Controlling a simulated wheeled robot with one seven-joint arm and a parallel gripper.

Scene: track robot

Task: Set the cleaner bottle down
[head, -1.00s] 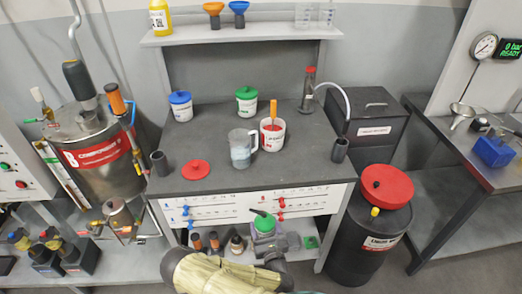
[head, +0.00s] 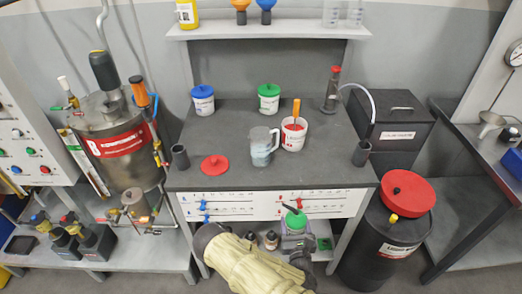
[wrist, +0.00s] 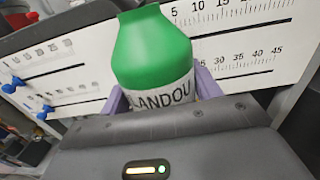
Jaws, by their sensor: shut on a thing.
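The cleaner bottle (head: 295,221) has a green top and a pale label, and shows in front of the bench's scale panel. In the wrist view the bottle (wrist: 152,50) stands slightly tilted between my lilac fingers, with part of its lettering, "LANDOU", readable. My gripper (wrist: 160,95) is shut on it. In the head view my gripper (head: 296,243) is partly hidden behind my arm. The bottle's lower part is hidden in the wrist view, and I cannot tell whether its base touches anything.
The bench top (head: 218,130) carries a clear jug (head: 262,150), a red lid (head: 214,165) and a white tub (head: 293,138). Several dark bottles stand on the lower shelf near a green tray (head: 324,243). A black drum (head: 375,245) stands at right. The bench's front left is partly clear.

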